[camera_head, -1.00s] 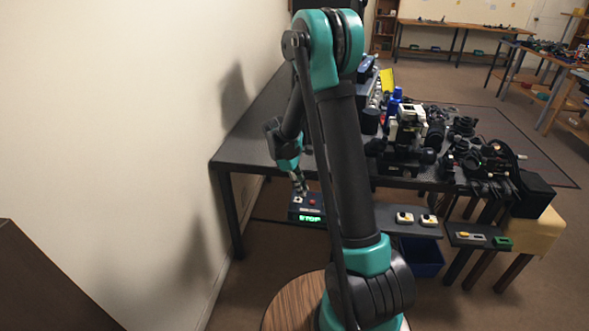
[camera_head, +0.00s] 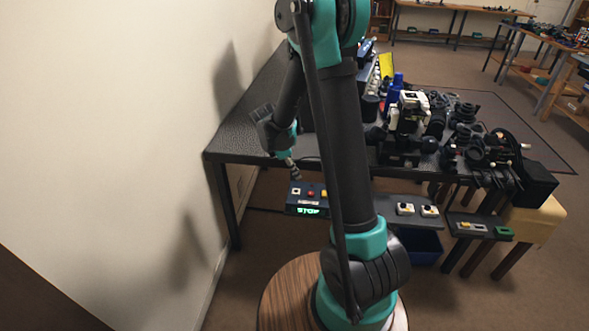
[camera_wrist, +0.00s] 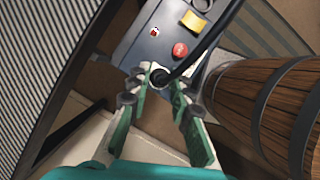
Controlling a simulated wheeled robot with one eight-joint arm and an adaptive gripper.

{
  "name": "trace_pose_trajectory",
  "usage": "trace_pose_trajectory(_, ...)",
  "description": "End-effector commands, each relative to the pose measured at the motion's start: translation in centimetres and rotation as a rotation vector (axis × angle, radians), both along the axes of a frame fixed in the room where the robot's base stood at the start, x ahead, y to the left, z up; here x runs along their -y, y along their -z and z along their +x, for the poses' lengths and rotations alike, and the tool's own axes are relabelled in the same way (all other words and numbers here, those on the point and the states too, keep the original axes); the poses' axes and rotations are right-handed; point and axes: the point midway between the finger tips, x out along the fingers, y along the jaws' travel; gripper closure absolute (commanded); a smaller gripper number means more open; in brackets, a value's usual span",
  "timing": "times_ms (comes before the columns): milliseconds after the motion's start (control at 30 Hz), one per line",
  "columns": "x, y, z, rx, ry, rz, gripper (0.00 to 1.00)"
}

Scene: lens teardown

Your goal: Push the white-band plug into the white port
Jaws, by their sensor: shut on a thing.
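My gripper (camera_wrist: 163,95) points at the control box (camera_wrist: 135,45). Its green fingers are shut on the black plug (camera_wrist: 158,76), whose black cable runs up and right over the box. No white band shows on the plug. A small white square port (camera_wrist: 153,31) with a red mark lies on the box top, beyond the plug in the wrist view. The plug appears apart from the port. In the head view my gripper (camera_head: 294,174) is just above the box (camera_head: 291,207), near the white port (camera_head: 296,190); the plug is too small to make out.
A red button (camera_wrist: 180,50) and a yellow piece (camera_wrist: 194,21) sit beside the white port. The box front shows green STOP letters (camera_head: 308,210). A wooden barrel-like thing (camera_wrist: 270,105) stands close on the right. The table (camera_head: 250,135) behind holds dark parts; a wall is at left.

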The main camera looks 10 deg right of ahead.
Motion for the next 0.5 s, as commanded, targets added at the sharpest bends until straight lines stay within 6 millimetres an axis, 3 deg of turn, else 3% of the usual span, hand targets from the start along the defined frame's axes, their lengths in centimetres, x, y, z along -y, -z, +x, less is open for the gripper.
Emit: trace_pose_trajectory(500, 0.0, 4.2, 0.0, 0.0, 0.001, 0.0, 0.99)
